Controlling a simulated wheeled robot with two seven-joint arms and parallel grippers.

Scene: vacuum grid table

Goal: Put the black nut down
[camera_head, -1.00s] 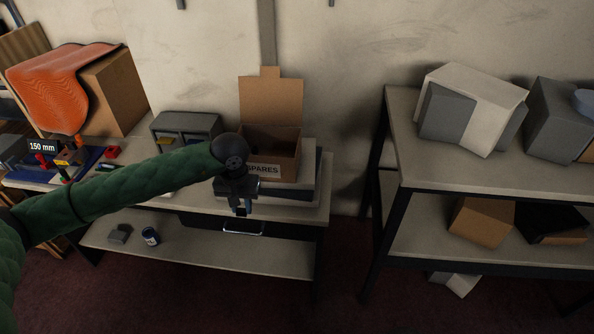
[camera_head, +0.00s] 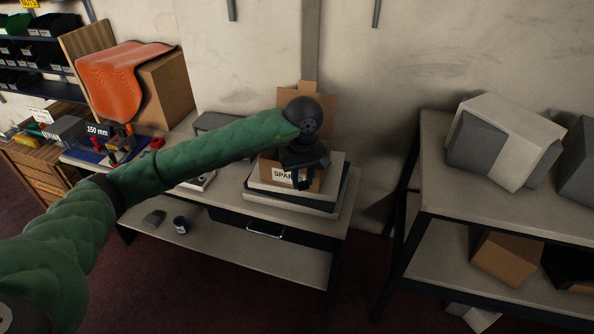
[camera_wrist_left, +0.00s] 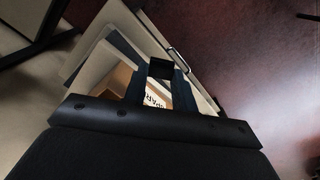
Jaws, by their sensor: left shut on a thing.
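My left gripper (camera_head: 302,184) hangs pointing down in front of the open cardboard box labelled SPARES (camera_head: 268,170) and hides part of it. In the left wrist view the two dark fingers of the left gripper (camera_wrist_left: 160,76) are shut on the black nut (camera_wrist_left: 160,67), a small dark square shape at their tips. The nut cannot be made out in the head view. In the wrist view the box (camera_wrist_left: 118,78) shows beside and between the fingers, partly hidden. My right gripper is not in view.
The box stands on a stack of flat pale and grey cases (camera_head: 322,192) on the workbench (camera_head: 340,225). A dark blue can (camera_head: 181,225) and a grey block (camera_head: 154,217) lie on its lower shelf. A shelf unit (camera_head: 440,190) with boxes stands at right.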

